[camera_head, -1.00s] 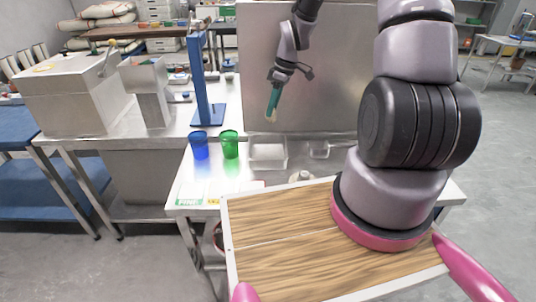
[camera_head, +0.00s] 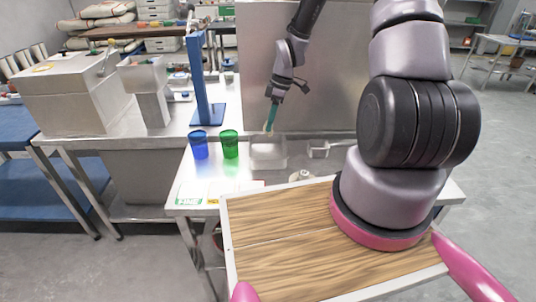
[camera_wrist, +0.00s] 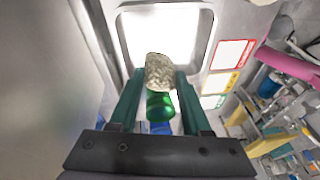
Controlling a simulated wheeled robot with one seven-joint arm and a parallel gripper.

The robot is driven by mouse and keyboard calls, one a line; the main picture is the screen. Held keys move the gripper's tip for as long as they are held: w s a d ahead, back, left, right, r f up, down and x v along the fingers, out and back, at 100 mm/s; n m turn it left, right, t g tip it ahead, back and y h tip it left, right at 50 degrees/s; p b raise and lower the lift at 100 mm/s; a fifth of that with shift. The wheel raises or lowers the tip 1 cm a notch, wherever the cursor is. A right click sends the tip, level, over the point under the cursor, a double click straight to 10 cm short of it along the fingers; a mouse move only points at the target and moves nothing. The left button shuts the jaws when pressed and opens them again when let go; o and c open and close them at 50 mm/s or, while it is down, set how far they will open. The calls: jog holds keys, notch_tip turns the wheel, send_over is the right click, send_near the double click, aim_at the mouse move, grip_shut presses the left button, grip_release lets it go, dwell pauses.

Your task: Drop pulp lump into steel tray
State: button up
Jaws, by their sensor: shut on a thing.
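The pulp lump (camera_wrist: 160,72) is a pale, rough-surfaced piece held between the green fingertips of my gripper (camera_wrist: 160,85) in the wrist view. In the head view my gripper (camera_head: 270,118) points down just above the steel tray (camera_head: 268,160). The lump is a small pale spot at its tip there. The steel tray is a shallow bright rectangular pan on the metal table. In the wrist view the tray (camera_wrist: 207,22) lies beyond the lump, its inside washed out white. The lump appears above the tray's back part and I cannot tell the exact height.
A blue cup (camera_head: 199,146) and a green cup (camera_head: 229,145) stand left of the tray. A metal scoop-like thing (camera_head: 319,150) lies to its right. A tall steel panel (camera_head: 340,60) rises behind. A blue stand (camera_head: 208,112) is at the back left.

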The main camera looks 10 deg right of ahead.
jog(key=o, duration=1.1)
jog(key=shift+o, duration=0.2)
jog(key=v, duration=1)
jog(key=shift+r, duration=0.4)
jog(key=shift+d, duration=0.1)
